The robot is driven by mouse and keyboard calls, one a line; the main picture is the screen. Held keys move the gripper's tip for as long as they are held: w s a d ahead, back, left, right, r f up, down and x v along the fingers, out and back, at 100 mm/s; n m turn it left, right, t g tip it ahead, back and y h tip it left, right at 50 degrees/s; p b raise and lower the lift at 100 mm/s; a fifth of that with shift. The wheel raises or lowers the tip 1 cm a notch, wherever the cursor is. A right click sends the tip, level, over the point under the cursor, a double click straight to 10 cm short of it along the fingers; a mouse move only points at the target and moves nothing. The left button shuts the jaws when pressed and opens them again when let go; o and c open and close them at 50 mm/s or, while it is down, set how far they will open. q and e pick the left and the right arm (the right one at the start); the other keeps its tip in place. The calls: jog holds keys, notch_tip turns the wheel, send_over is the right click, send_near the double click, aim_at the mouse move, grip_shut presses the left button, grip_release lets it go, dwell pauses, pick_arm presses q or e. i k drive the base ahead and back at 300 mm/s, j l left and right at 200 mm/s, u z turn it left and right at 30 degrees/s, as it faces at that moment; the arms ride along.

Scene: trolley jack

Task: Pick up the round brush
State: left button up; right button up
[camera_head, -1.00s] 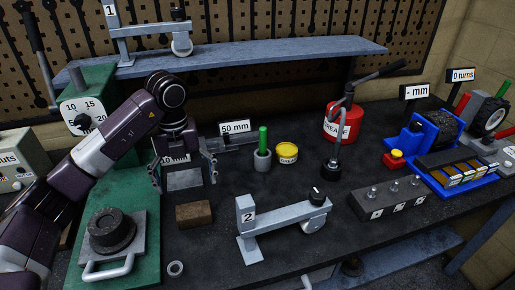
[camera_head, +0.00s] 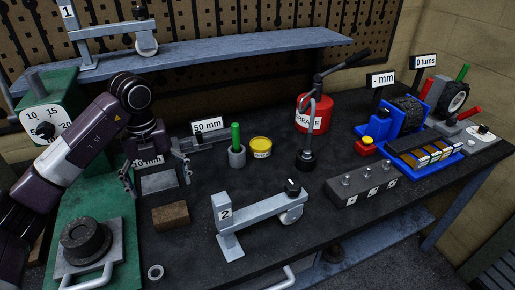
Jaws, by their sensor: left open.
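A green upright handle (camera_head: 236,133) stands in a grey round cup (camera_head: 237,158) near the middle of the bench. It is probably the round brush, but no bristles show. My left gripper (camera_head: 156,176) is to the left of it, pointing down over the bench, with its two fingers spread wide and nothing held between them. It is clearly apart from the green handle. My right gripper is not in view.
A yellow tin (camera_head: 260,147) stands just right of the cup, and a caliper-like tool with a "50 mm" sign (camera_head: 208,125) is behind left. A brown block (camera_head: 171,216) and a grey jack marked 2 (camera_head: 250,214) lie in front. A red grease can (camera_head: 311,116) stands farther right.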

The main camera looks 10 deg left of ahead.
aim_at(235, 127)
jog(key=i+l+u, duration=0.2)
jog(key=i+l, duration=0.6)
jog(key=i, duration=0.1)
